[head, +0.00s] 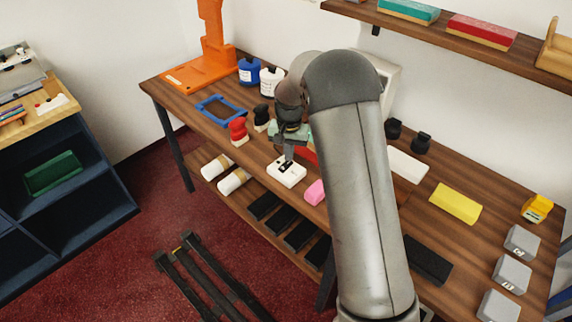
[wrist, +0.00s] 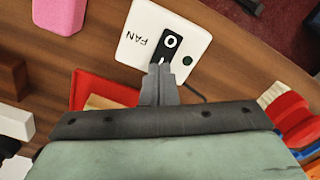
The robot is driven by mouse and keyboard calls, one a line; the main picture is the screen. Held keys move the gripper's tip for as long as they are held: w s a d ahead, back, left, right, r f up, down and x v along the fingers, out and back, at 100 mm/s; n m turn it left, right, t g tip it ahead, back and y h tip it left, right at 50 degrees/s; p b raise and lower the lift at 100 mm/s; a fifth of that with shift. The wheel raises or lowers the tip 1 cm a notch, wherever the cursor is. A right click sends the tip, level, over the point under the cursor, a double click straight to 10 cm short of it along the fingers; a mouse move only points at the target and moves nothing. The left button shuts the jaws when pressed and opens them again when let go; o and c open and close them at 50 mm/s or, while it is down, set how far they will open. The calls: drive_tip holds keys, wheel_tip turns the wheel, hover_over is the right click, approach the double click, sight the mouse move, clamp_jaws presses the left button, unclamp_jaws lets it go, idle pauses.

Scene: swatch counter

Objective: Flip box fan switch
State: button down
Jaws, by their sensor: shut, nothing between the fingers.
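The fan switch box (head: 286,171) is a small white box on the wooden counter near its front edge. In the wrist view the box (wrist: 133,43) shows the word FAN, a black rocker switch (wrist: 167,45) with a round mark, and a dark green dot beside it. My gripper (wrist: 160,68) is shut and empty, with its fingertips at the near end of the rocker. I cannot tell whether they touch it. In the head view my gripper (head: 289,154) is above the box. The fingertips hide part of the rocker's near end. No fan is clearly seen.
A pink block (head: 315,192) sits right of the box. A red stamp-like object (head: 238,130) and a blue frame (head: 220,110) lie to its left. A red object (wrist: 100,90) is close by my gripper. A cable runs from the box. A yellow block (head: 455,202) lies farther right.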

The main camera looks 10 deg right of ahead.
sight(289, 163)
drive_tip(key=shift+f+b, duration=0.5)
drive_tip(key=shift+f, duration=0.25)
drive_tip(key=shift+r, duration=0.15)
drive_tip(key=shift+r+p, duration=2)
drive_tip(key=shift+r, duration=1.4)
drive_tip(key=shift+s+r, duration=0.15)
drive_tip(key=s+d+r, duration=0.2)
drive_tip(key=s+r, duration=0.4)
drive_tip(key=s, duration=0.1)
drive_tip(key=s+d+r+n, duration=0.1)
drive_tip(key=s+r+n, duration=0.1)
drive_tip(key=s, duration=1.2)
drive_tip(key=s+d+r+n+t, duration=0.1)
drive_tip(key=s+d+r+n, duration=0.1)
drive_tip(key=s, duration=1.2)
drive_tip(key=shift+d, duration=0.25)
